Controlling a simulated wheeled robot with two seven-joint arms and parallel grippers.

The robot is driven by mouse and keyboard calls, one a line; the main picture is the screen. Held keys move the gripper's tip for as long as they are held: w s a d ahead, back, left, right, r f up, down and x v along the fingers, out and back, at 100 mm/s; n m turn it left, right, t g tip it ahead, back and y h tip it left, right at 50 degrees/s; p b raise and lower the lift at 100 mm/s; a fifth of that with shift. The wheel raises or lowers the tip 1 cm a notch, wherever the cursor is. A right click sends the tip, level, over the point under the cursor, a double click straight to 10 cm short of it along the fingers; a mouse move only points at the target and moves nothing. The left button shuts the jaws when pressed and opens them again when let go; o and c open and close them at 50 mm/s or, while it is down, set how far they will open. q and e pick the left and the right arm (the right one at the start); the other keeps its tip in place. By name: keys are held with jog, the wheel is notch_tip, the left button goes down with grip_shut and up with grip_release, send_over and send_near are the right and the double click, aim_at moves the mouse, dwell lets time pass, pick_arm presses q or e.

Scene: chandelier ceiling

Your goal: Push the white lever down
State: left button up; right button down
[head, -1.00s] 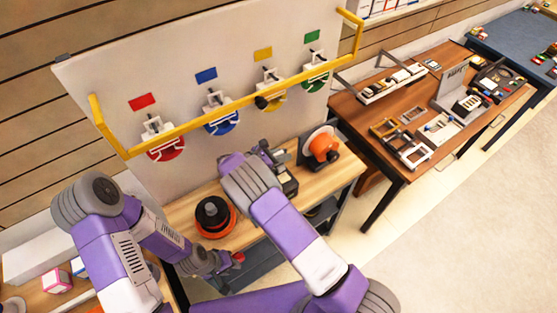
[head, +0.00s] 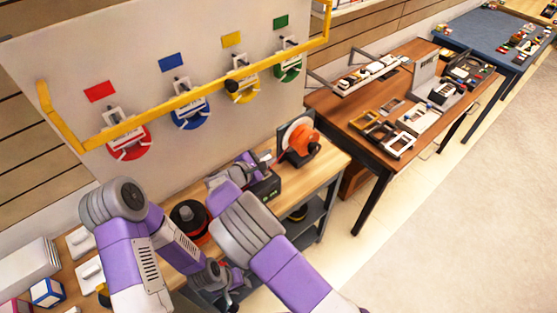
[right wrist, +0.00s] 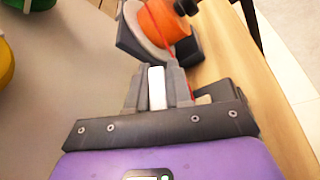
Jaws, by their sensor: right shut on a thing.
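In the right wrist view, my right gripper (right wrist: 156,90) is shut on a white upright piece, which looks like the white lever (right wrist: 157,89). In the head view, my right gripper (head: 262,161) is over the wooden bench (head: 328,164), by a dark box-shaped device (head: 266,188). The lever cannot be made out there, and my own arm hides part of the device. My left gripper (head: 234,281) is low in front of the bench, small and partly hidden, and its fingers are unclear.
An orange round part on a grey disc stand (head: 301,142) is just right of my right gripper. A black and orange round part (head: 190,219) is between my arms. A yellow rail (head: 190,96) crosses the board behind. Floor at right (head: 445,215) is clear.

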dwell(0.4)
jog(key=c, duration=1.1)
grip_release()
jog(key=shift+s, duration=0.1)
jog(key=v, duration=0.7)
jog(key=shift+s+a, duration=0.15)
